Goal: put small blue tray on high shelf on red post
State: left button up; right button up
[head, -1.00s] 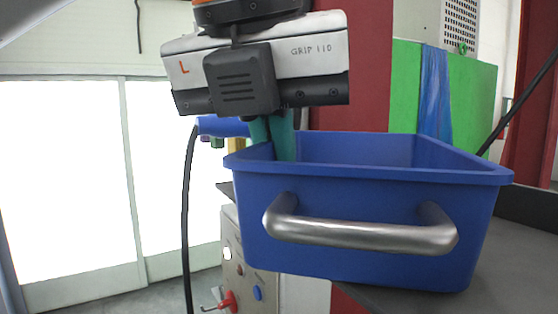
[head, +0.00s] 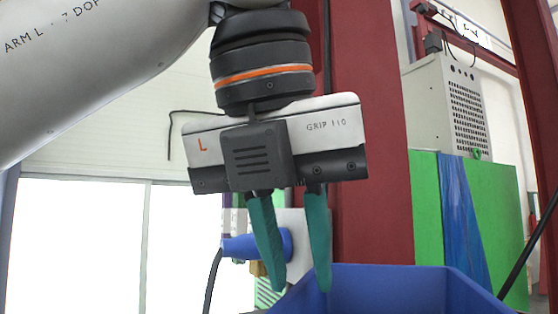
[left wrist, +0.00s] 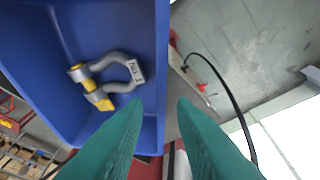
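The small blue tray (head: 400,290) shows only its upper part at the bottom of the head view; its base and what bears it are out of frame there. In the left wrist view the tray (left wrist: 100,25) fills the left half, with a grey and yellow shackle (left wrist: 110,70) inside. My left gripper (head: 300,290) points down at the tray's left wall. Its teal fingers are apart, one on the tray's inner side and one on the outer side; I cannot tell whether either touches. The red post (head: 370,120) stands behind the tray. My right gripper is not in view.
A blue connector with a black cable (head: 258,245) is close behind the left finger. A green panel with a blue strip (head: 495,215) and a perforated grey box (head: 448,105) stand at right. The left wrist view shows open floor (left wrist: 255,40) beyond the tray.

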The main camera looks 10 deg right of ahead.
pick_arm(q)
jog(key=v, duration=0.7)
jog(key=shift+r+p, duration=0.2)
jog(key=shift+p, duration=0.2)
jog(key=shift+s, duration=0.1)
